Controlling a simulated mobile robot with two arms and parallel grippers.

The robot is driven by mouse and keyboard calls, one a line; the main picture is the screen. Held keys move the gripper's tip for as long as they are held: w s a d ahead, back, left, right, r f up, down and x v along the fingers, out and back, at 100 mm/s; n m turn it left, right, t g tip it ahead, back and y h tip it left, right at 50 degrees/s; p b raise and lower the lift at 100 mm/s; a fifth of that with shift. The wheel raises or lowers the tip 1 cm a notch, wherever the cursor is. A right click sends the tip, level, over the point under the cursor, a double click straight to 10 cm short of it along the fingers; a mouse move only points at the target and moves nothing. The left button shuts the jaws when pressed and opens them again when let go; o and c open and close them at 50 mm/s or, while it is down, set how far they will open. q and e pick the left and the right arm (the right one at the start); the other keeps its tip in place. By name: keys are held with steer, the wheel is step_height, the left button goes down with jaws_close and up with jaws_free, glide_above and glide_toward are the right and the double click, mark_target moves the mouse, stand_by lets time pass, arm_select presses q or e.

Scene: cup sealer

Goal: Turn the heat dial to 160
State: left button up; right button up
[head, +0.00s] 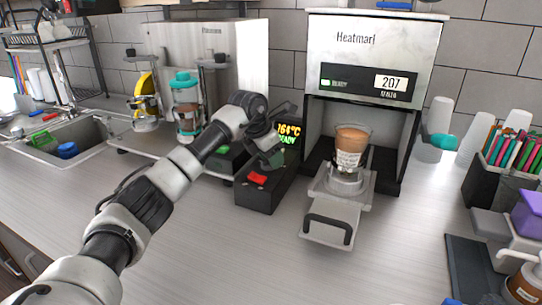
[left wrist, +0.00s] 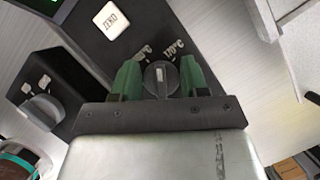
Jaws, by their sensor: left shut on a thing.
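The heat dial (left wrist: 160,77) is a dark round knob with a pale pointer mark, on top of the black control box (head: 257,194). In the left wrist view it sits between the green fingers of my left gripper (left wrist: 158,82), which is shut on it. A 170°C label (left wrist: 174,48) is printed beyond the dial to the right; the label to its left is partly unreadable. In the head view the gripper (head: 270,158) is over the box and hides the dial. The box's display (head: 289,134) appears to read 164°C, READY. My right gripper is not in view.
The box has a red button (head: 257,178). The cup sealer (head: 375,50) stands at right, its screen reading 207, with a filled cup (head: 351,147) in its tray (head: 330,222). A second knob (left wrist: 43,109) is nearby.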

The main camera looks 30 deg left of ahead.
arm_select(q)
steer(key=n+y, duration=0.1)
steer(key=n, duration=0.2)
steer(key=shift+a+r+t+p, duration=0.1)
steer(key=shift+a+t+p, duration=0.05)
steer(key=shift+t+p, duration=0.2)
steer(key=shift+a+n+y, duration=0.1)
steer(key=shift+n+y, duration=0.5)
steer(key=shift+n, duration=1)
steer(key=shift+w, duration=0.1)
steer(key=o, duration=0.9)
steer(key=b+v, duration=0.1)
steer(key=v, duration=0.9)
steer(key=shift+r, duration=0.35)
